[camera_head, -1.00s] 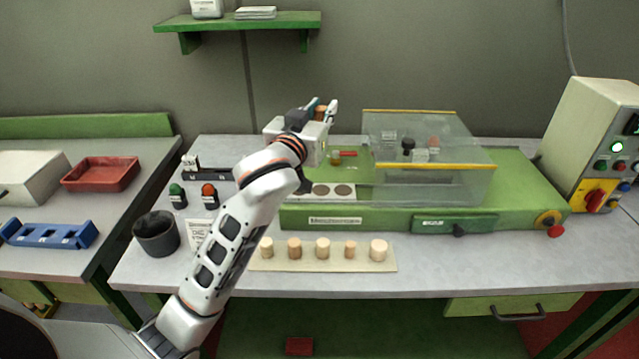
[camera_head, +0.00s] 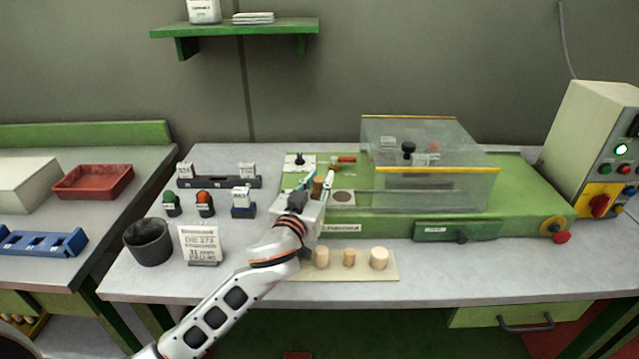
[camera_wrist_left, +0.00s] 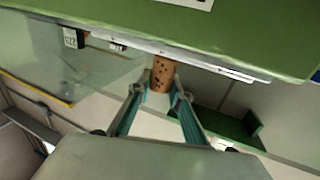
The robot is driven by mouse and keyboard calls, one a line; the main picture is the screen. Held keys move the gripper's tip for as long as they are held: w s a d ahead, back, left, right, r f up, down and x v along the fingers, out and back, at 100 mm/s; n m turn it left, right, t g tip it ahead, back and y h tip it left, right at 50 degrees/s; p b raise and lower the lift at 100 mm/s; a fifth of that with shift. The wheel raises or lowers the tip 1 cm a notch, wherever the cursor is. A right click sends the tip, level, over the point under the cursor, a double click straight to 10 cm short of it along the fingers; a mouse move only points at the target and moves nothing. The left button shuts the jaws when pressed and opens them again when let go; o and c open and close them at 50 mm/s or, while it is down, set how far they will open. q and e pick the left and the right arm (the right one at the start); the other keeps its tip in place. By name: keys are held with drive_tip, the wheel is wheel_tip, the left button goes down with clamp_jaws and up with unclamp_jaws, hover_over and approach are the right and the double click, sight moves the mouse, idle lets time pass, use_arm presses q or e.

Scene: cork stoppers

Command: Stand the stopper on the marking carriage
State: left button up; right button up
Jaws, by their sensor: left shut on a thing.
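My left gripper (camera_head: 319,181) is shut on a brown, speckled cork stopper (camera_head: 317,187). The stopper also shows in the left wrist view (camera_wrist_left: 163,70), held between the fingertips (camera_wrist_left: 164,92) and sticking out beyond them. A pale plate with a dark round spot (camera_head: 342,197), which looks like the marking carriage, lies at the green machine's left end, just right of the gripper. My gripper and arm hide part of it. I cannot tell whether the stopper touches anything below. My right gripper does not show.
A clear cover (camera_head: 440,160) stands over the green machine (camera_head: 525,190), right of the plate. Pale stoppers (camera_head: 379,258) stand on a tan board (camera_head: 390,273) in front. A dark cup (camera_head: 148,242), a printed sign (camera_head: 199,243) and stamps (camera_head: 205,203) stand to the left.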

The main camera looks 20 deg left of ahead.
use_arm(q)
drive_tip(key=shift+f, duration=0.2)
drive_tip(key=shift+f, duration=0.1)
drive_tip(key=o, duration=0.7)
drive_tip(key=shift+r, duration=0.25)
drive_tip(key=s, duration=1.2)
drive_tip(key=shift+a, duration=0.25)
drive_tip(key=shift+f, duration=0.1)
